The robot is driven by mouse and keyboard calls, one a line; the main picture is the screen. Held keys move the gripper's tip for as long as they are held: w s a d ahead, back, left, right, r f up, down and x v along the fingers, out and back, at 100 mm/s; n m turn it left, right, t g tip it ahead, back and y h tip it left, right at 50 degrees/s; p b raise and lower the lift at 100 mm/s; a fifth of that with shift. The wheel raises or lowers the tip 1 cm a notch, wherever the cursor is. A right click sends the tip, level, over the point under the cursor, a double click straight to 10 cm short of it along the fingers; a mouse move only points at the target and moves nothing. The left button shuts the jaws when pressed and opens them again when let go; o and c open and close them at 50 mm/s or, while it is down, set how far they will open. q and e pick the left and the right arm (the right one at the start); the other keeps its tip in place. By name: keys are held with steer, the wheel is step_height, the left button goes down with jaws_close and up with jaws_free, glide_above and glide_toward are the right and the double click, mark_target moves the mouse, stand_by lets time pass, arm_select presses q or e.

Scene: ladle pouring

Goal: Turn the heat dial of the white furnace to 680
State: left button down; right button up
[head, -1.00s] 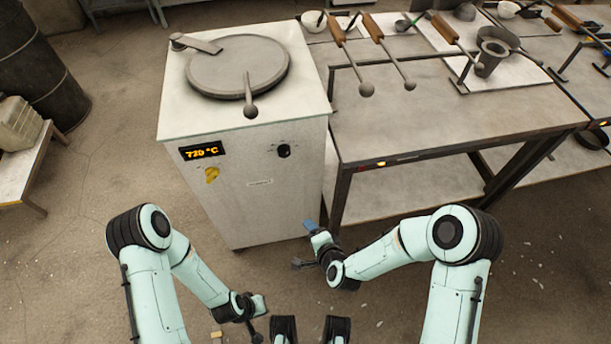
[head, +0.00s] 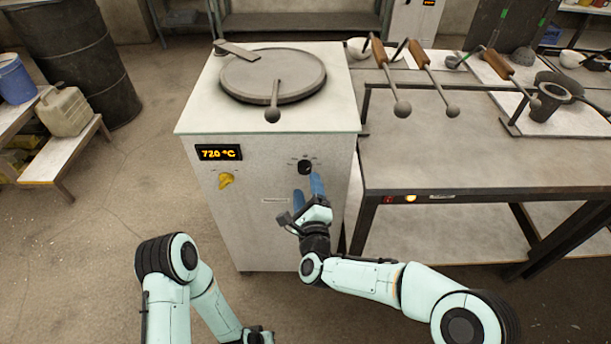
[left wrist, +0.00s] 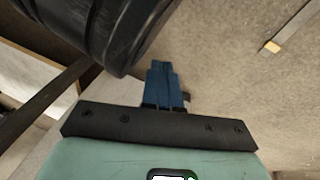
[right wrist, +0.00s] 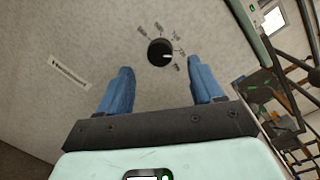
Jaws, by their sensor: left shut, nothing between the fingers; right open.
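The white furnace (head: 265,170) stands in the middle of the head view. Its display (head: 218,152) reads 720 °C. The black heat dial (head: 305,167) sits on its front panel at the upper right; it also shows in the right wrist view (right wrist: 160,52), with small marks around it and a pale pointer line to the right. A yellow knob (head: 226,181) is below the display. My right gripper (head: 308,186) is open just below the dial; in the right wrist view its blue fingers (right wrist: 160,88) are apart, with the dial beyond them. My left gripper (left wrist: 165,85) is shut and empty.
A metal workbench (head: 460,150) with ladles and a crucible stands close on the furnace's right. A lid with a handle (head: 272,75) lies on the furnace top. A low bench with a jerrycan (head: 65,110) and a dark barrel (head: 80,55) are at the left.

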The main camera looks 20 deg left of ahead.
mark_target(304, 170)
arm_select(q)
steer(key=shift+s+a+f+g+b, duration=0.1)
steer(key=shift+s+f+g+b, duration=0.2)
steer(key=shift+s+f, duration=0.5)
arm_select(e)
steer(key=shift+x, duration=2.75)
steer(key=c, duration=1.1)
steer(key=shift+o, duration=0.2)
